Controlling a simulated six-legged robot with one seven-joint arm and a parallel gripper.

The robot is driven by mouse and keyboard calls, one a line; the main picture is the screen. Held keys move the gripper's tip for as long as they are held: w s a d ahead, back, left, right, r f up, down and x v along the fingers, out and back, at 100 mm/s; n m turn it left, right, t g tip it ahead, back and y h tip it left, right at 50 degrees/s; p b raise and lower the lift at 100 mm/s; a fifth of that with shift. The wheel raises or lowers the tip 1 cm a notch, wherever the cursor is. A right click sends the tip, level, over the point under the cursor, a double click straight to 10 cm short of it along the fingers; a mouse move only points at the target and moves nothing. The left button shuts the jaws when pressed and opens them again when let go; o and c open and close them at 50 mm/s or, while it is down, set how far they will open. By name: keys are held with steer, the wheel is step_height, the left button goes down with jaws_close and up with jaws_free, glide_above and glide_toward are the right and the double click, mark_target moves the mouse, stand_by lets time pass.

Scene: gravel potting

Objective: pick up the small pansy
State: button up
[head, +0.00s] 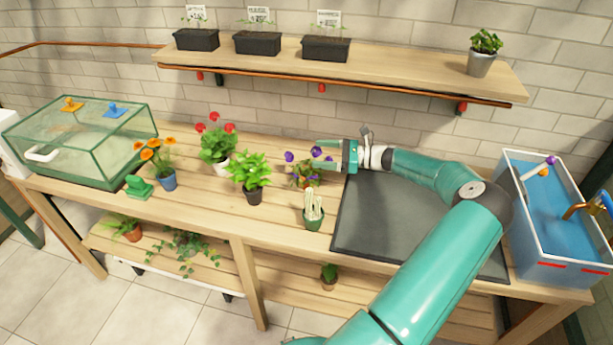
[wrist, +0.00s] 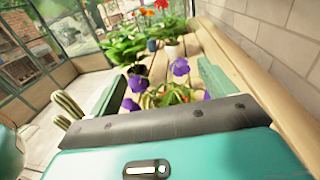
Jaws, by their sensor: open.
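The small pansy (head: 306,173) has purple flowers and stands on the slatted bench between the leafy green plant and the dark mat. Its pot is mostly hidden by leaves and by my gripper. In the wrist view the pansy's purple flowers (wrist: 181,67) show between and just beyond my fingers. My gripper (head: 325,150) is open, reaching in from the right at the pansy's flower height. In the wrist view its two fingers (wrist: 163,92) stand wide apart on either side of the plant. I cannot tell whether they touch it.
A cactus in a green pot (head: 313,211) stands close in front of the pansy. A leafy plant in a black pot (head: 252,178) is to its left. Red flowers (head: 217,145), orange flowers (head: 166,165) and a glass case (head: 85,140) are farther left. The dark mat (head: 400,225) is bare.

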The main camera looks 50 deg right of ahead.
glide_toward(300, 170)
steer(key=shift+r+x, duration=0.2)
steer(key=shift+x, duration=0.9)
steer(key=shift+w+a+f, duration=0.2)
steer(key=shift+w, duration=0.2)
steer(key=shift+w+a+f, duration=0.2)
steer(key=shift+w+f, duration=0.05)
steer(key=shift+w, duration=0.15)
steer(key=shift+x, duration=2.9)
steer(key=c, duration=1.2)
steer(key=shift+o, duration=0.2)
steer(key=shift+r, duration=0.1)
